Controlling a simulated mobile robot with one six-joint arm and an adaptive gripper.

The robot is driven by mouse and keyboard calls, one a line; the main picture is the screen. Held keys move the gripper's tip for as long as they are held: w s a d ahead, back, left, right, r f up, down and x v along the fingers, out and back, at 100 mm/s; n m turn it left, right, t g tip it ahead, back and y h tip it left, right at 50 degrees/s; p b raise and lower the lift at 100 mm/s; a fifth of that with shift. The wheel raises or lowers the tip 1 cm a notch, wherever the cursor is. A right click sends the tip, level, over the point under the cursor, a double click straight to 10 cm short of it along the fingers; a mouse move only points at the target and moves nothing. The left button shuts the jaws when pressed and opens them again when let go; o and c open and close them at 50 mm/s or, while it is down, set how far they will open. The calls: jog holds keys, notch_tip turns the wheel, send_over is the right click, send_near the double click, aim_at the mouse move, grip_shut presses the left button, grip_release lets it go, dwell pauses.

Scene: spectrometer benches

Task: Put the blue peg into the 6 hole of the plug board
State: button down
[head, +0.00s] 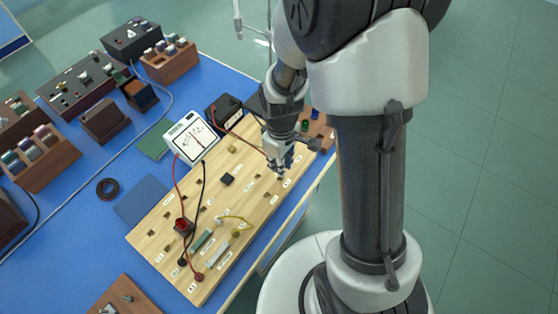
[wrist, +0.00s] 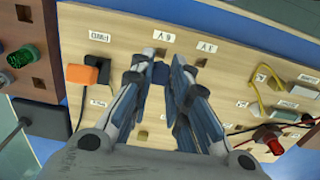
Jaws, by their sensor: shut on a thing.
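The plug board (head: 252,208) is a light wooden board with square holes and small white labels on the blue bench; it also fills much of the wrist view (wrist: 225,72). My gripper (head: 280,168) is low over its far right part. In the wrist view my gripper (wrist: 163,62) is shut on the blue peg (wrist: 160,74), a small dark blue block between the fingertips. The peg is close to the board near a row of labels; I cannot tell whether it touches a hole. The label text is too small to single out the 6 hole.
A red terminal (head: 183,226), wires and small parts sit on the board's near half. A white meter (head: 191,136) and a black box (head: 223,111) stand behind it. A brown block (head: 322,134) with coloured pegs is at its far right end. An orange block (wrist: 82,75) shows in the wrist view.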

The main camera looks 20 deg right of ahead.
jog(key=shift+f+b, duration=2)
jog(key=shift+f, duration=0.7)
jog(key=c, duration=1.4)
grip_release()
jog(key=shift+c, duration=0.2)
jog(key=shift+r, duration=0.1)
notch_tip(320, 180, up, 12)
jog(key=shift+f, duration=0.2)
jog(key=shift+r, duration=0.15)
